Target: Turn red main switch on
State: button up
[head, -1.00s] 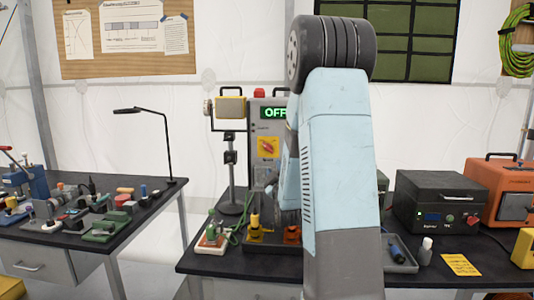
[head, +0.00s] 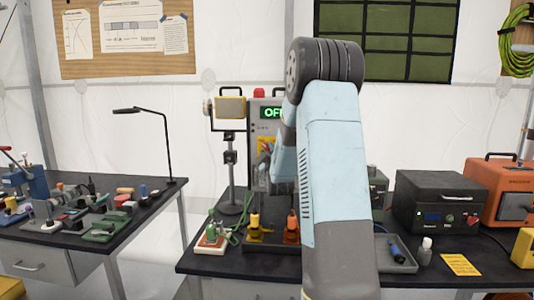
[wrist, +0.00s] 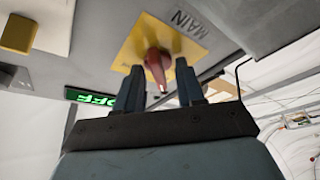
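The red main switch (wrist: 155,62) is a red knob on a yellow plate (wrist: 180,40) marked MAIN, on the grey panel. In the wrist view my gripper (wrist: 159,78) is open, with its two dark fingertips on either side of the knob's near end. I cannot tell whether a finger touches it. A green OFF display (wrist: 90,97) shows beside the plate. In the head view the grey cabinet (head: 257,165) stands at the back of the bench. My arm hides much of its front, and only part of the yellow plate (head: 263,143) shows. The display reads green letters, partly covered.
A yellow-headed lamp (head: 230,107) on a stand is left of the cabinet. Orange and yellow tools (head: 292,228) stand on the bench front. A black box (head: 437,200) and an orange case (head: 497,195) are to the right.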

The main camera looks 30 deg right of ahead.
grip_shut()
jog(key=shift+a+r, duration=0.1)
jog(key=shift+a, duration=0.15)
jog(key=shift+d, duration=0.1)
dwell(0.3)
